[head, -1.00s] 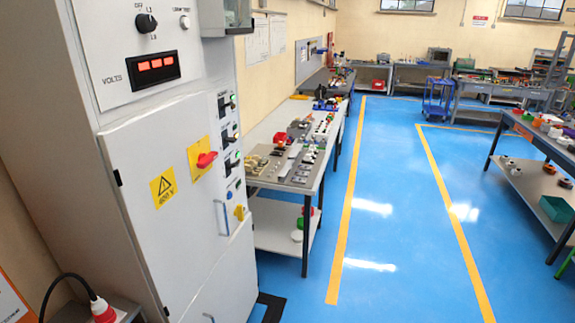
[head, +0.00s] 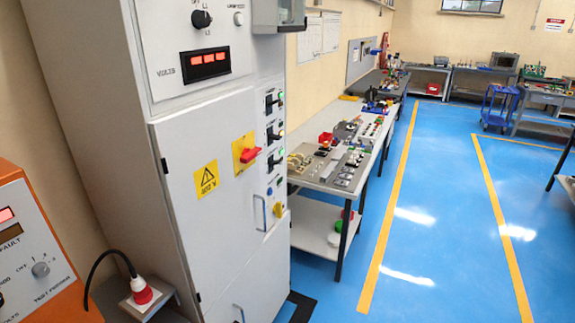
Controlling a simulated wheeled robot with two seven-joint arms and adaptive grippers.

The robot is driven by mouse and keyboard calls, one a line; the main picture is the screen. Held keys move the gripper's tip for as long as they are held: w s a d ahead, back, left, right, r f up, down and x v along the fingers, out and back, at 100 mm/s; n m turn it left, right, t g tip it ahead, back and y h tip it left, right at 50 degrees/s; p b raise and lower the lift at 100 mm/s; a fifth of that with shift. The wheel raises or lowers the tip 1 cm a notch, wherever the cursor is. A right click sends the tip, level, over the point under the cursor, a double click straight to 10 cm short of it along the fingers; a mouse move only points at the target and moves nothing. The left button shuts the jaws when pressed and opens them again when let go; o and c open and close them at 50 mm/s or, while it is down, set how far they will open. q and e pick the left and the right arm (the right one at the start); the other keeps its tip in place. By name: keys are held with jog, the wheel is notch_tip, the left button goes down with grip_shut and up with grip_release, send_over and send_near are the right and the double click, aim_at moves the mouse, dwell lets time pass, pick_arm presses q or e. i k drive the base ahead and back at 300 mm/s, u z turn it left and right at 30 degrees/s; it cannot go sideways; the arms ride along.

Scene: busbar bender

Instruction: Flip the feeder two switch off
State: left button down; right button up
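The feeder switches sit in a vertical column on the narrow right side of the grey electrical cabinet (head: 215,200). The upper switch (head: 271,101), the middle switch (head: 272,134) and the lower switch (head: 273,161) are black, each with a small lamp beside it. Their labels are too small to read, so I cannot tell which is feeder two. The handle positions are also too small to tell. A red rotary handle (head: 250,155) on a yellow plate is on the cabinet door. Neither of my grippers is in view.
An orange test unit (head: 40,250) stands at the lower left, near a red plug (head: 141,291) on a small grey stand. A workbench (head: 335,185) covered with parts stands right of the cabinet. The blue floor (head: 440,200) with yellow lines is clear in front.

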aim_at(271, 137)
jog(key=z, duration=0.5)
jog(key=i, duration=1.65)
jog(key=u, duration=0.95)
jog(key=i, duration=0.45)
jog(key=u, duration=0.3)
